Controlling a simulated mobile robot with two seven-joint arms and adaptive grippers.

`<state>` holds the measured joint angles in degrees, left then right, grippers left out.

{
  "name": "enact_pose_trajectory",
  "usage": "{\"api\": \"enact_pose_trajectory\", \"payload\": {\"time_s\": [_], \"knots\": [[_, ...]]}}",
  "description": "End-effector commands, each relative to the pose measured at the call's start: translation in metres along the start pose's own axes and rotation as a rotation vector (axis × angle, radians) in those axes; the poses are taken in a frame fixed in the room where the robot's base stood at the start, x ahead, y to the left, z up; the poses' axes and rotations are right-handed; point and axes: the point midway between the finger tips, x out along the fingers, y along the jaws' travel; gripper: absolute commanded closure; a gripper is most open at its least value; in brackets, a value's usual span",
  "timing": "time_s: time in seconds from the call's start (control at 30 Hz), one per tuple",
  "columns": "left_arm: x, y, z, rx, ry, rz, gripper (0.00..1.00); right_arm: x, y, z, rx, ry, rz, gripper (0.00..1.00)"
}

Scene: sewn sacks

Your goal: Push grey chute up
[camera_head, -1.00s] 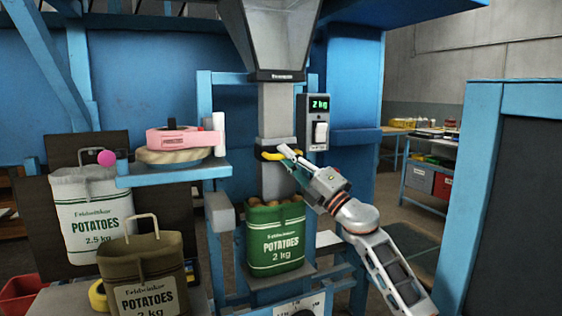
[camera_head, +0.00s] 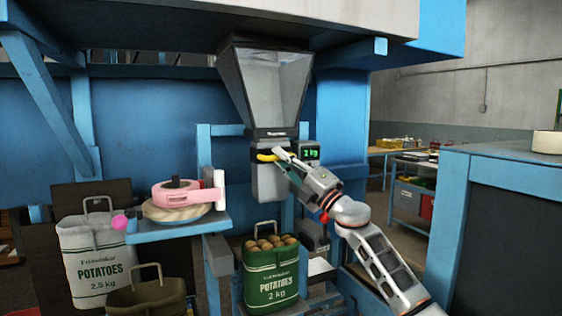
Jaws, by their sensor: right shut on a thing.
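The grey chute (camera_head: 268,185) hangs under the funnel-shaped hopper (camera_head: 268,85), with a yellow handle (camera_head: 265,157) across its front close below the hopper's collar. Its lower end is clear above the open green potato sack (camera_head: 270,280), whose potatoes (camera_head: 270,243) show at the mouth. My right gripper (camera_head: 284,155) is shut on the yellow handle, reaching in from the right and covering the handle's right part. My left gripper is not in view.
A small display (camera_head: 309,153) is partly covered by my right arm. A blue shelf (camera_head: 180,229) at left holds a pink tape dispenser (camera_head: 180,194) and a white roll. A white sack (camera_head: 88,270) and an olive sack (camera_head: 145,300) stand below. A blue-framed cabinet (camera_head: 500,170) stands right.

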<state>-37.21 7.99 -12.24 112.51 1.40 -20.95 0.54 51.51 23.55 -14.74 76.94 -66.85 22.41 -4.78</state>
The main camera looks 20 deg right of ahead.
Motion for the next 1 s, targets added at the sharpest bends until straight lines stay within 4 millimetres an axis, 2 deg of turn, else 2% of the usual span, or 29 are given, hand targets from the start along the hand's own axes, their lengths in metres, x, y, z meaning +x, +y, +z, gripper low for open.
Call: {"api": "enact_pose_trajectory", "payload": {"time_s": [0.03,0.13,0.53,0.57,1.0], "knots": [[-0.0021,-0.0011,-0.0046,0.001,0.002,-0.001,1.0,0.0028,0.0061,0.0018,-0.001,-0.001,0.003,1.0],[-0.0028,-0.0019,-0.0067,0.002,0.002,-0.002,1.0,0.004,0.0078,0.0021,-0.001,-0.001,0.003,1.0],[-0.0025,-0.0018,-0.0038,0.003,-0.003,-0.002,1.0,0.0049,0.0111,0.0034,-0.002,-0.003,0.007,1.0],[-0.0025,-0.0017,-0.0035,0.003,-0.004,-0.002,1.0,0.0049,0.0113,0.0035,-0.002,-0.003,0.008,0.83],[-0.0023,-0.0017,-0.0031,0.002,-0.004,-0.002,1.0,0.0039,0.0071,0.0016,0.0,0.0,0.002,0.82]]}}
